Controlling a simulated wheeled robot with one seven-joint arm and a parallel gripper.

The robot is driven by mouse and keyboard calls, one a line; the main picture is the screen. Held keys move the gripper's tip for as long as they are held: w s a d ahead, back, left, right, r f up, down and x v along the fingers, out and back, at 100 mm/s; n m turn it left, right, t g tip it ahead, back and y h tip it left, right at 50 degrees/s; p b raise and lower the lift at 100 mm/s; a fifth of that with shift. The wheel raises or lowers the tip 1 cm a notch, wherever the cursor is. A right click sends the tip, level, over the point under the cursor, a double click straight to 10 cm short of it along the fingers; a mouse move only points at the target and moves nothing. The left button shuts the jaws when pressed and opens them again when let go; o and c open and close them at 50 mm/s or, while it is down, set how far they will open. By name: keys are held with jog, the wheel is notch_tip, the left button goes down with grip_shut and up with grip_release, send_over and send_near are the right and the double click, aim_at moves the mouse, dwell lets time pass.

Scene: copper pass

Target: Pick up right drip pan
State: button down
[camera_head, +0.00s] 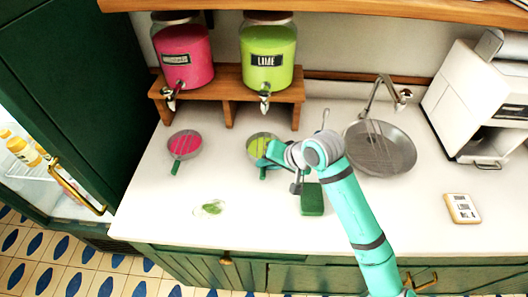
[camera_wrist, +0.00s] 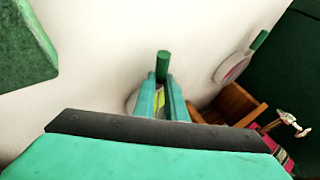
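The right drip pan (camera_head: 262,142) is a round pan with a lime-green inside, on the white counter below the lime dispenser. My gripper (camera_head: 268,160) is at its near side and hides part of it. In the wrist view, the green handle (camera_wrist: 162,66) shows at the tips of my gripper's two teal fingers (camera_wrist: 164,84), in line with the narrow gap between them. A sliver of the pan (camera_wrist: 132,100) shows beside the fingers. Whether the fingers press on the handle is not clear. The left drip pan (camera_head: 185,144), pink inside with a green handle, sits apart to the left.
The lime dispenser (camera_head: 268,58) and pink dispenser (camera_head: 183,56) stand on a wooden shelf (camera_head: 228,97) behind the pans. A green block (camera_head: 312,199) lies near my arm. A sink (camera_head: 380,150) is to the right. The counter's front left holds a small plate (camera_head: 209,208).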

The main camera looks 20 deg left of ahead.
jog(key=shift+r, duration=0.15)
jog(key=shift+r, duration=1.25)
jog(key=shift+s+r, duration=0.1)
jog(key=shift+r, duration=0.3)
jog(key=s+d+r, duration=0.6)
jog(key=s+r, duration=0.3)
jog(key=s, duration=0.3)
jog(key=shift+d+r, duration=0.2)
jog(key=shift+d, duration=0.2)
